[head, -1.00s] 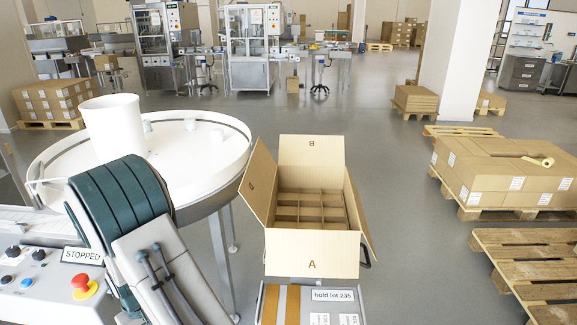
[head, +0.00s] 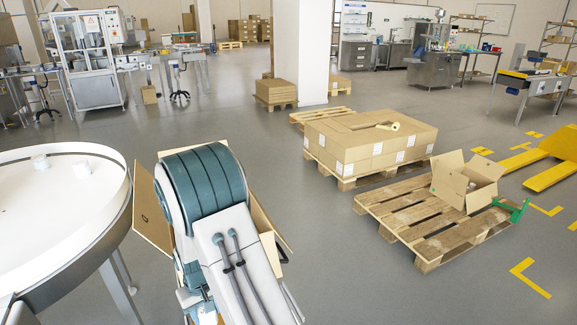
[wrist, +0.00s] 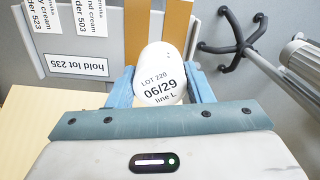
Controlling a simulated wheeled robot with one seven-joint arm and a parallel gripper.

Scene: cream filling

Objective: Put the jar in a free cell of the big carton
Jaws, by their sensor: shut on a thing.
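My gripper (wrist: 160,86) is shut on a white jar (wrist: 158,62) between its blue fingers in the wrist view. The jar's end facing the camera reads "LOT 220", "06/29" and "line L". In the head view my arm hides the gripper and the jar. The big carton (head: 150,212) is mostly hidden behind my arm in the head view. Only its open flaps show, to the left and right of the arm, and its cells cannot be seen. A tan cardboard surface (wrist: 25,112) shows at the left in the wrist view.
A white round table (head: 50,225) with small white jars stands at the left. At the right, a pallet (head: 425,225) bears a small open carton (head: 466,180) and a green tool. Floor between is clear.

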